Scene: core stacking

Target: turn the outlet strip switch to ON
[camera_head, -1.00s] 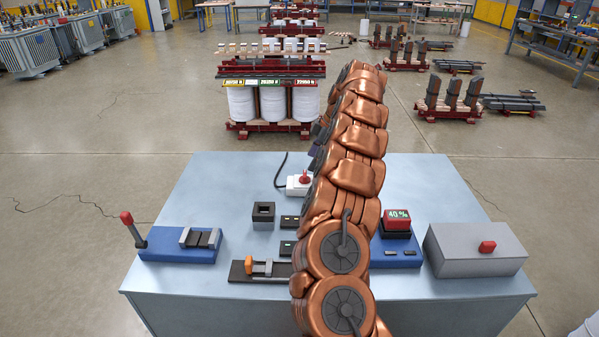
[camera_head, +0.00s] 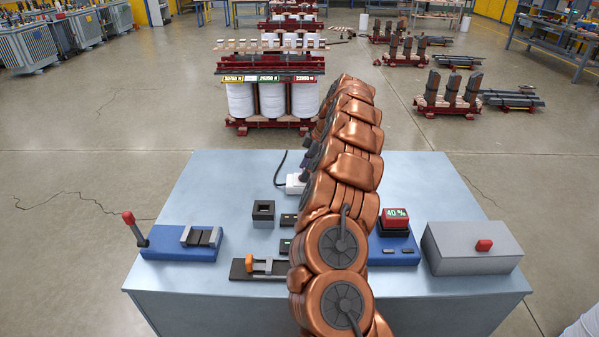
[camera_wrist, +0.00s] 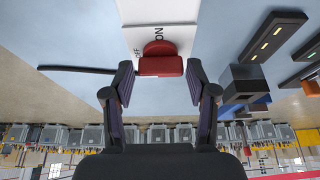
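The white outlet strip (camera_head: 294,185) lies at the back middle of the table, with its dark cord running off behind. In the head view my arm and gripper hide much of it, including its red switch. In the wrist view the red switch (camera_wrist: 161,62) stands on the white strip (camera_wrist: 160,14), where the letters "ON" and part of another label show. My gripper (camera_wrist: 160,68) is open, with one dark finger on each side of the switch. Narrow gaps show between the fingers and the switch; contact is not visible.
On the table (camera_head: 205,170) are a blue lever base (camera_head: 190,245), a dark square socket (camera_head: 263,212), an orange-handled slider (camera_head: 262,267), a red "40 %" button unit (camera_head: 395,220) and a grey box (camera_head: 470,250).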

